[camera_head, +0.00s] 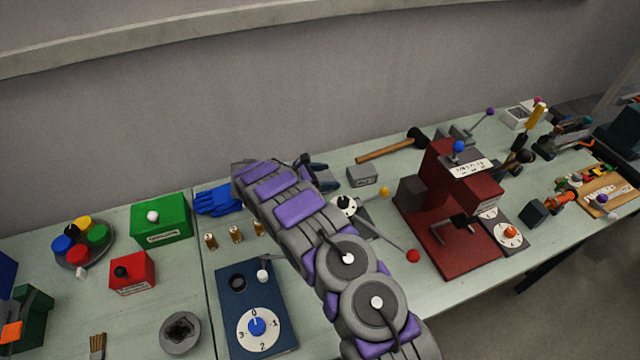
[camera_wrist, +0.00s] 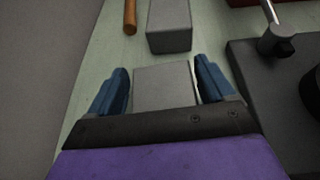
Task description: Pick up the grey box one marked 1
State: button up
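Two grey boxes show in the wrist view. The nearer grey box (camera_wrist: 165,84) lies between my blue fingers, and a farther grey box (camera_wrist: 170,26) lies just beyond it. I cannot read a 1 on either one. In the head view, one grey box (camera_head: 362,176) shows on the bench right of my gripper (camera_head: 321,174), with small marks too tiny to read. The nearer box is hidden there behind my arm. My gripper (camera_wrist: 163,82) is open, with a finger on each side of the nearer box and small gaps visible.
A wooden-handled hammer (camera_head: 392,148) lies behind the farther box, its handle (camera_wrist: 130,16) at upper left in the wrist view. A dark red machine (camera_head: 445,210) stands to the right. A lever with a red knob (camera_head: 413,255) stands right of my arm. Blue gloves (camera_head: 218,199) lie left.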

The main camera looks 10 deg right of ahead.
jog(key=c, duration=0.8)
